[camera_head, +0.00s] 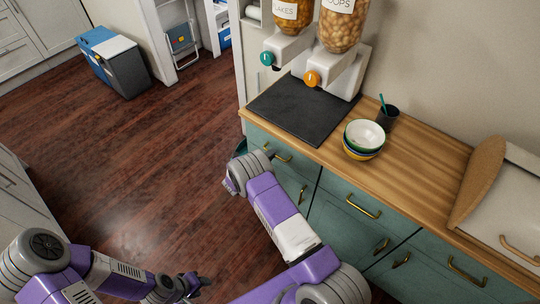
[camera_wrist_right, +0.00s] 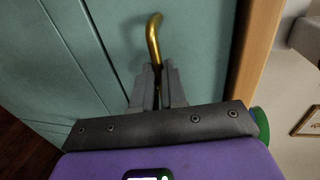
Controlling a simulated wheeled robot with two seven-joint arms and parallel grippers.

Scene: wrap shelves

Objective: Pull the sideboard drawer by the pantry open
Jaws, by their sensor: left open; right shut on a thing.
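The teal sideboard (camera_head: 345,222) runs along the right under a wooden top. Its leftmost top drawer (camera_head: 259,136) has a brass handle (camera_head: 284,158), partly hidden by my right arm in the head view. In the right wrist view my right gripper (camera_wrist_right: 158,80) is shut on the brass handle (camera_wrist_right: 154,36), against the teal front. In the head view my wrist hides the right gripper's fingertips. The drawer front looks flush with the sideboard as far as I can see. My left gripper (camera_head: 197,283) is open and empty, low over the floor.
On the top are a dark mat (camera_head: 304,107), cereal dispensers (camera_head: 325,65), stacked bowls (camera_head: 363,139), a dark cup (camera_head: 387,118) and a bread box (camera_head: 505,205). A grey and blue bin (camera_head: 119,68) stands at the back left. The wooden floor (camera_head: 140,150) is clear between.

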